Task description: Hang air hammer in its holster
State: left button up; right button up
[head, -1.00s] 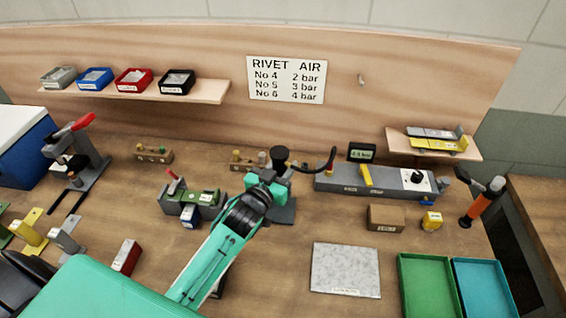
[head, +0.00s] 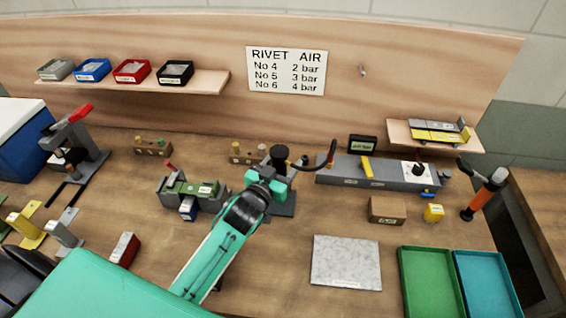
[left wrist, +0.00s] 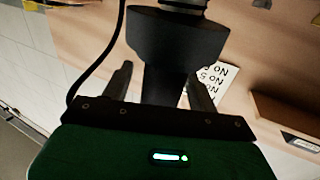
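A black tool (head: 280,153) with a dark hose stands upright at a grey stand (head: 284,208) on the bench. I take these for the air hammer and its holster, but the arm hides where they meet. My left gripper (head: 277,178) is at the tool, just above the stand. In the left wrist view the tool's wide black head and narrower neck (left wrist: 165,75) lie between the two fingers (left wrist: 160,85). Wood shows between the left finger and the neck, so the fingers look apart around it. The right gripper is out of view.
An orange and black tool (head: 484,195) stands at the right bench edge. Behind are a long grey unit (head: 340,175) and a small display (head: 362,143). Green (head: 430,285) and teal (head: 487,285) trays and a pale slab (head: 346,262) lie front right. A clamp fixture (head: 190,192) stands left.

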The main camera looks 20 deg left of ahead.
pick_arm(q)
jog(key=shift+f, duration=0.2)
jog(key=shift+s, duration=0.3)
jog(key=s+a+b, duration=0.2)
jog(key=s+b, duration=0.2)
jog(key=s, duration=0.9)
jog(key=shift+r, duration=0.2)
jog(key=shift+s+d+f, duration=0.1)
